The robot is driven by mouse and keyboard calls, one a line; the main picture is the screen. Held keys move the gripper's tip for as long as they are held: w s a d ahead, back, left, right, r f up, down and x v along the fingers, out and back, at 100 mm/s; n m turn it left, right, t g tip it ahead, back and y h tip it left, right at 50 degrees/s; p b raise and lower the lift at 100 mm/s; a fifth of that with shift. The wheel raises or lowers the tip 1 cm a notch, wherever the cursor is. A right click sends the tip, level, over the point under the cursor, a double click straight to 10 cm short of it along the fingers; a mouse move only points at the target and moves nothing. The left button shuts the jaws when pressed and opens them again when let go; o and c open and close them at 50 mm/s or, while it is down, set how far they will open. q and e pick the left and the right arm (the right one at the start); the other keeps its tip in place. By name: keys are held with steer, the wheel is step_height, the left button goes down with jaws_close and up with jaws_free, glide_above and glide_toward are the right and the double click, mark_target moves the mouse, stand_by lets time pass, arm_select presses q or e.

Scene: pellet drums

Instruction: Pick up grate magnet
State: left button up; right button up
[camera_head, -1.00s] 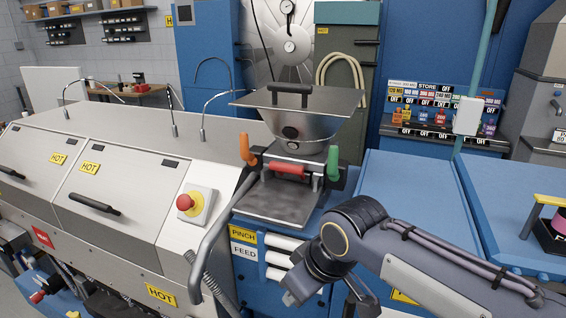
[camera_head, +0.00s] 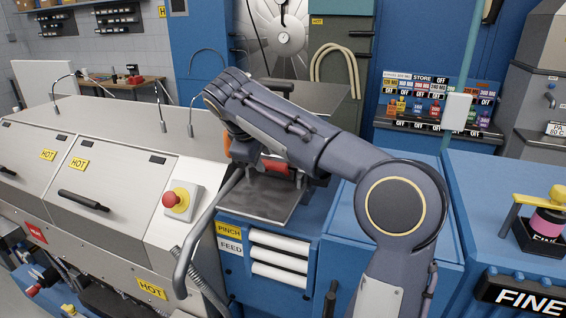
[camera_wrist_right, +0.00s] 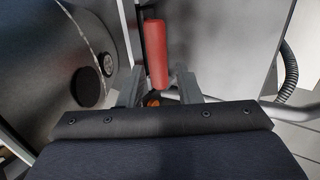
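The red handle (camera_head: 275,166), which I take to be the grate magnet's grip, shows partly at the throat under the steel hopper (camera_head: 325,100). My right forearm and wrist cover most of the hopper and part of the handle. In the right wrist view the red handle (camera_wrist_right: 156,52) lies just ahead of my right gripper (camera_wrist_right: 160,82). The gripper's two fingers are apart, one to each side of the handle's near end. I cannot tell whether they touch it. In the head view the fingers are mostly hidden by the wrist. My left gripper is not in view.
A steel plate (camera_head: 262,203) sits below the throat, above the PINCH and FEED labels. The orange handle (camera_wrist_right: 152,100) shows between my fingers in the wrist view. A bent grey pipe (camera_head: 190,255) runs at the left. A blue worktop (camera_head: 345,215) lies to the right.

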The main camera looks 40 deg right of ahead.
mark_target(268, 162)
steer(key=p+x, duration=0.1)
steer(key=x, duration=0.4)
steer(key=shift+d+r, duration=0.1)
steer(key=shift+d, duration=0.1)
steer(key=shift+r, duration=0.1)
jaws_close()
